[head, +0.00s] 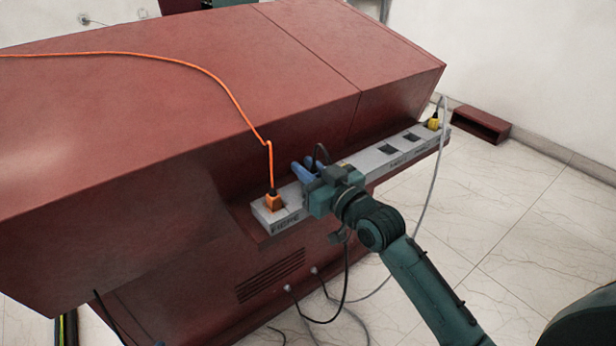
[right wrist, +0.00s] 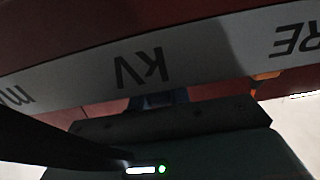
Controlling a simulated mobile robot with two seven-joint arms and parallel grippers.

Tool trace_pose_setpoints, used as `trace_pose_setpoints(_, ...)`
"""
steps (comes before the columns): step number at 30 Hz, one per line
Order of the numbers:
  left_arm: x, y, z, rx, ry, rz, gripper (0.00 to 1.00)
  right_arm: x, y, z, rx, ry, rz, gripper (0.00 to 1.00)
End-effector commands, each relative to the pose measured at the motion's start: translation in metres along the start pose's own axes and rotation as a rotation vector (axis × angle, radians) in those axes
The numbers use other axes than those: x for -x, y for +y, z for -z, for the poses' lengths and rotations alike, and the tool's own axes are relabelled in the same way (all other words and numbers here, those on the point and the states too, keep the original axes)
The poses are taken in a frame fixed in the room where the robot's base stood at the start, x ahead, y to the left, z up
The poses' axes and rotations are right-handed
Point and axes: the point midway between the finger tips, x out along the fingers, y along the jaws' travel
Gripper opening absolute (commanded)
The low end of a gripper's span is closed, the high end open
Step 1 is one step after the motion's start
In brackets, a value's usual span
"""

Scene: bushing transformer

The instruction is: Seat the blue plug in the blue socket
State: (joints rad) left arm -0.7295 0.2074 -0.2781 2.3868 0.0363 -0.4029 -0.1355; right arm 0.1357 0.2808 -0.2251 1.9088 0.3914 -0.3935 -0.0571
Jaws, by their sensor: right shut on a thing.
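My right gripper (head: 308,172) is at the pale socket strip (head: 365,163), over its stretch just right of the orange plug. It is shut on the blue plug, which is mostly hidden by the gripper; a small dark blue patch of the plug (right wrist: 163,98) shows in the right wrist view. A thin black cable loops above the gripper. The blue socket is not clearly visible, and I cannot tell whether the plug is in it. The strip's upside-down lettered front (right wrist: 200,55) crosses the right wrist view. My left gripper is not in view.
An orange plug (head: 273,201) with an orange cable stands at the strip's left end, and a yellow plug (head: 432,123) at its right end. Dark square openings (head: 387,149) lie between. The red cabinet (head: 190,110) rises behind. Loose cables hang in front.

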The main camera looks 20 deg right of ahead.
Motion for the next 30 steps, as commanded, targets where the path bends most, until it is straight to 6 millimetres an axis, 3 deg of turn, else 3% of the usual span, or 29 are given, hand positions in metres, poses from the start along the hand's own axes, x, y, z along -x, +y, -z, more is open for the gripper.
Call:
trace_pose_setpoints(14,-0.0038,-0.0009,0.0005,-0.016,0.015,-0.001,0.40,0.0000,0.0000,-0.0111,0.001,0.001,0.000,0.00)
trace_pose_setpoints(15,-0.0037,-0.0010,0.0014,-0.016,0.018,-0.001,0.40,0.0000,-0.0001,-0.0106,0.001,0.001,0.000,0.21)
trace_pose_setpoints(21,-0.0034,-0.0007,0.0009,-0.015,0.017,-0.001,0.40,0.0000,-0.0001,-0.0103,0.001,0.001,0.000,0.37)
trace_pose_setpoints(30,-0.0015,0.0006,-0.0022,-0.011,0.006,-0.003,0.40,0.0000,-0.0001,-0.0083,0.001,0.002,0.000,0.40)
